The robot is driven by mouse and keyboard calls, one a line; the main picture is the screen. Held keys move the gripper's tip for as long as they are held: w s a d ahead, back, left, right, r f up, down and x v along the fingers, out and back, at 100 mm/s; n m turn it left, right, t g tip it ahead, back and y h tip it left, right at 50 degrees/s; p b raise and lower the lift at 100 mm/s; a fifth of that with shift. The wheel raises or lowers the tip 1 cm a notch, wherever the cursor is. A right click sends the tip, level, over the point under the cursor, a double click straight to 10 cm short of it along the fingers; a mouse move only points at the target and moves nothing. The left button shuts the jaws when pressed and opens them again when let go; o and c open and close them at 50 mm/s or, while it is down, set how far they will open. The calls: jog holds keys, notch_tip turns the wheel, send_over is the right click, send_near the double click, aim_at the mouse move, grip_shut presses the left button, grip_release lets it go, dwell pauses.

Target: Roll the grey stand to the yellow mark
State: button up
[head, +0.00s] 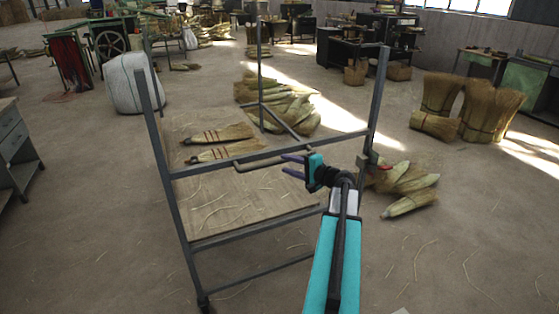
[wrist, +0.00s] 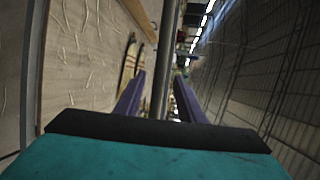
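The grey stand (head: 215,240) is a tall metal frame with a shelf, and it stands upright in front of me in the head view. A grey bar (head: 256,157) runs across its near side. My gripper (head: 291,166) has two purple fingers and is at this side, pointing left along the bar. In the wrist view, the fingers of my gripper (wrist: 160,100) are apart, with a grey bar (wrist: 165,55) between them and gaps on either side. I see no yellow mark in either view.
Two brooms (head: 222,143) lie on the stand's shelf. Broom bundles lie behind the stand, and more (head: 408,188) lie at its right. A white sack (head: 136,84) stands behind left, and a grey cabinet (head: 15,150) at far left. The floor at front right is mostly clear, with loose straws.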

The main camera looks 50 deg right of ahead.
aim_at(281, 162)
jog(key=shift+w+f+p, duration=0.2)
jog(key=shift+w, duration=0.65)
jog(key=shift+w+f+p, duration=0.15)
jog(key=shift+w+p, duration=0.1)
jog(key=shift+w, duration=0.65)
jog(key=shift+w+f+p, duration=0.2)
jog(key=shift+w, duration=0.65)
jog(key=shift+c, duration=0.2)
grip_shut()
